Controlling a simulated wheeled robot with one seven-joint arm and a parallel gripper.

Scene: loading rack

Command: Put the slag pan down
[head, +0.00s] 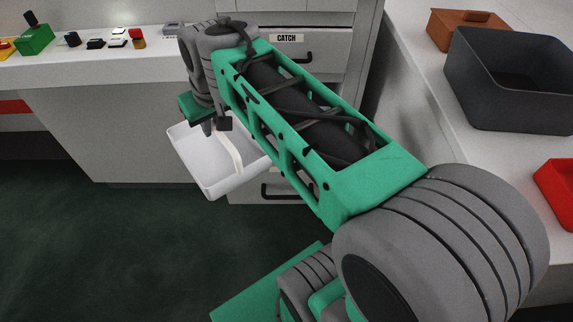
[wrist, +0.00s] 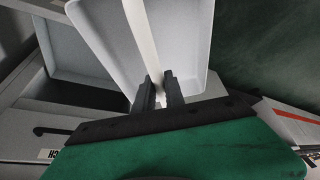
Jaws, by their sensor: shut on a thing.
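The slag pan (head: 205,170) is a white, shallow, open pan with a pale strap handle (head: 230,142) across it. It hangs in the air in front of the drawer cabinet, slightly tilted. My gripper (head: 216,127) is shut on the handle from above. In the wrist view the two dark fingertips (wrist: 160,92) pinch the handle strap, with the pan (wrist: 183,45) beyond them. The inside of the pan that I see looks empty. My arm hides part of the pan's right side and the cabinet behind it.
A drawer labelled CATCH (head: 317,45) is in the cabinet behind my arm. An open, pale compartment (wrist: 85,55) shows beside the pan in the wrist view. The right counter holds a dark grey bin (head: 505,95), a brown box (head: 465,28) and a red tray (head: 556,185). Dark green floor lies below.

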